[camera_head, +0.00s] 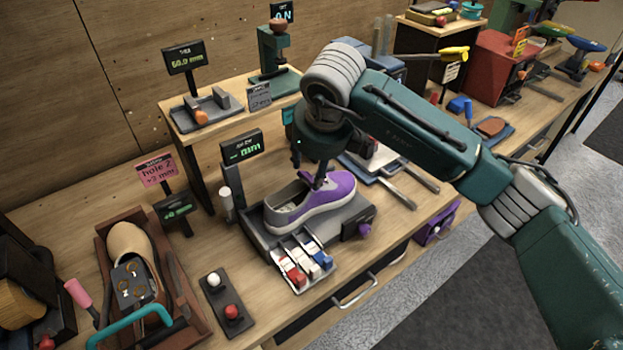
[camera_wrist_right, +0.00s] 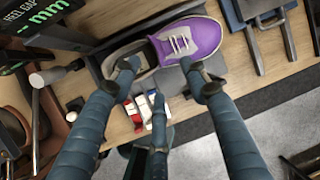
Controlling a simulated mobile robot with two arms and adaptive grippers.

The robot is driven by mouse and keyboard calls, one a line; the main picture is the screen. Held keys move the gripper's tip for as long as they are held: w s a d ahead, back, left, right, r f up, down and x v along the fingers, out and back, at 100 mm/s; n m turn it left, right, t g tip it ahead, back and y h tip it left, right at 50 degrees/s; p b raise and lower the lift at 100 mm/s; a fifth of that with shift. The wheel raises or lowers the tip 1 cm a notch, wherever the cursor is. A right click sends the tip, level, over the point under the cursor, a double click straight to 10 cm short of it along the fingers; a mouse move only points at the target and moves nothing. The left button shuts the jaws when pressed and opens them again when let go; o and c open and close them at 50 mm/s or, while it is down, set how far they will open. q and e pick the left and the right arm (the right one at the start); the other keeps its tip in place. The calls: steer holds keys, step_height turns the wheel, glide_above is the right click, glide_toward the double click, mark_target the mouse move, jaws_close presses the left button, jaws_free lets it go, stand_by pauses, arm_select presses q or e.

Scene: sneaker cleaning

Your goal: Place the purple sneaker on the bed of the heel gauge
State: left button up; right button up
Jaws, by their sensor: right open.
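The purple sneaker (camera_head: 322,200), purple at the toe and grey at the heel with a white sole, sits upright on the dark grey bed of the heel gauge (camera_head: 258,228). Its toe points right and its heel points left, towards the gauge's upright display (camera_head: 240,147). My right gripper (camera_head: 322,183) is over the shoe's lacing, pointing down. In the wrist view the right gripper's fingers (camera_wrist_right: 166,82) are spread, with the sneaker (camera_wrist_right: 190,42) beyond the tips and nothing held. I cannot tell whether a fingertip touches the shoe. My left gripper is not in view.
A tray of red, white and blue pieces (camera_head: 301,264) stands in front of the gauge. A two-button box (camera_head: 226,303) is at its left. A wooden box (camera_head: 192,310) holds a tan shoe form (camera_head: 130,243). A raised wooden shelf (camera_head: 205,137) stands behind.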

steer(key=b+v, duration=0.1)
steer(key=v, duration=0.4)
steer(key=shift+s+r, duration=0.2)
steer(key=shift+r, duration=0.15)
